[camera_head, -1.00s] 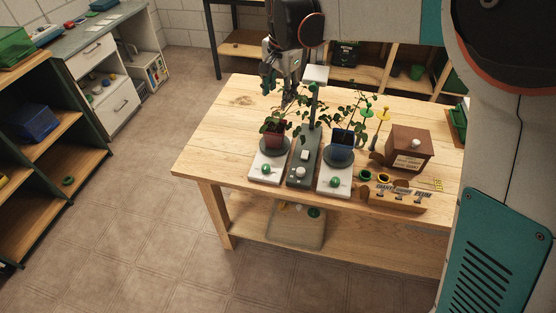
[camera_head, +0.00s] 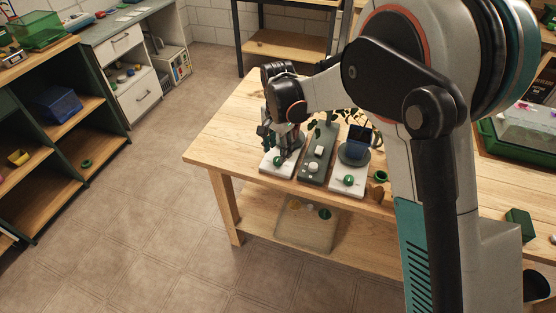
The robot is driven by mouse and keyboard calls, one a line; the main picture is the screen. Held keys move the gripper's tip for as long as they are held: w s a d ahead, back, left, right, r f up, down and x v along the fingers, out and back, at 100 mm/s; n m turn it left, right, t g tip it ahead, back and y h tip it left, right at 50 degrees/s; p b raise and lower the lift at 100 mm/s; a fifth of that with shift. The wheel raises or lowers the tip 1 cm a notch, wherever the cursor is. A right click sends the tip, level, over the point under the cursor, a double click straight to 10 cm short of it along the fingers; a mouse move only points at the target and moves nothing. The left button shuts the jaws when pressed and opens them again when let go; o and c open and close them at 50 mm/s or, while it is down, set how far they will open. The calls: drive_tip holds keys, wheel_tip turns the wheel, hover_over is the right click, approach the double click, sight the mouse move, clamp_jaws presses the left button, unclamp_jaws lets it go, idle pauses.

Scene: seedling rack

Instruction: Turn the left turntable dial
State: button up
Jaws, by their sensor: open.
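The left turntable's green dial (camera_head: 277,161) shows at the front of its white base (camera_head: 266,168) on the wooden table. My gripper (camera_head: 279,150) is open and points down right at this dial, just above or around it. I cannot tell whether the fingers touch it. My gripper and wrist hide the left turntable's plate and its red pot. The right turntable (camera_head: 344,189) has its own green dial (camera_head: 348,180) and carries a blue pot (camera_head: 357,143).
A dark grey panel (camera_head: 308,172) with white knobs stands between the two turntables, close to my gripper. The table's left part (camera_head: 222,142) is bare. A clear bin (camera_head: 300,226) sits on the shelf below.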

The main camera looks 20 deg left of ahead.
sight(278, 158)
drive_tip(key=shift+f+b, duration=0.5)
drive_tip(key=shift+f, duration=1.6)
drive_tip(key=c, duration=1.1)
